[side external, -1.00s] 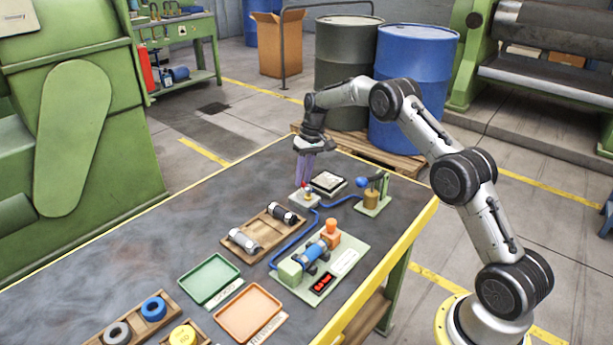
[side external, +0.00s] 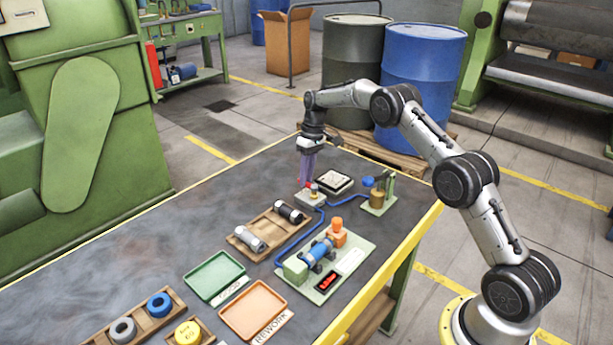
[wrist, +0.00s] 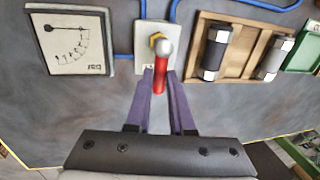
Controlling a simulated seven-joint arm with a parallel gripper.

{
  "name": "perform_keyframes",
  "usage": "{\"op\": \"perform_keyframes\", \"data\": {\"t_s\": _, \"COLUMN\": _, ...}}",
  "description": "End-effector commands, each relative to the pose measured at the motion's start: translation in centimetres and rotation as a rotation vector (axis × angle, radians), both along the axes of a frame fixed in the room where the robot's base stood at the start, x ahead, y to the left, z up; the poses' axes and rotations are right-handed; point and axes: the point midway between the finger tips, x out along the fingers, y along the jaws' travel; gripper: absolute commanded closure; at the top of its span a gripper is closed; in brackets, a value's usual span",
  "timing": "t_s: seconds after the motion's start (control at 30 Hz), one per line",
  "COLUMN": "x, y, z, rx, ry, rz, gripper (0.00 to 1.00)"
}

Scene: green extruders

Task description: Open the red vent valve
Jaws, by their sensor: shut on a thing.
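The red vent valve handle (wrist: 160,76) is a short red lever with a grey ball and brass nut at its pivot. It sits on a small pale block (wrist: 143,37) with blue tubing, which also shows in the side view (side external: 309,200). In the wrist view the lever points toward my gripper (wrist: 159,76). The purple fingers stand on either side of the lever's end and are shut on it. In the side view my gripper (side external: 305,178) points down at the block; the lever is mostly hidden there.
A dial gauge (wrist: 70,41) stands beside the valve block. On the other side is a wooden tray (wrist: 238,54) with dark and silver cylinders. A green pump plate (side external: 352,262), a brass-coloured fitting (side external: 377,198) and green (side external: 214,292) and orange (side external: 233,327) trays are nearby.

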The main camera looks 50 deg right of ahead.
Motion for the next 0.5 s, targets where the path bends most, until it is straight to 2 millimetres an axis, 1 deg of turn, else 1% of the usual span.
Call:
{"op": "perform_keyframes", "data": {"t_s": 0.1, "x": 0.02, "y": 0.08, "z": 0.14, "rx": 0.001, "ry": 0.000, "rz": 0.002, "gripper": 1.00}}
{"op": "perform_keyframes", "data": {"t_s": 0.13, "x": 0.02, "y": 0.08, "z": 0.14, "rx": 0.001, "ry": 0.000, "rz": 0.002, "gripper": 0.78}}
{"op": "perform_keyframes", "data": {"t_s": 0.2, "x": 0.03, "y": 0.09, "z": 0.13, "rx": 0.001, "ry": -0.001, "rz": 0.002, "gripper": 0.65}}
{"op": "perform_keyframes", "data": {"t_s": 0.3, "x": 0.02, "y": 0.06, "z": 0.09, "rx": 0.001, "ry": -0.001, "rz": 0.001, "gripper": 0.49}}
{"op": "perform_keyframes", "data": {"t_s": 0.5, "x": 0.01, "y": 0.04, "z": 0.04, "rx": 0.001, "ry": 0.000, "rz": 0.000, "gripper": 0.49}}
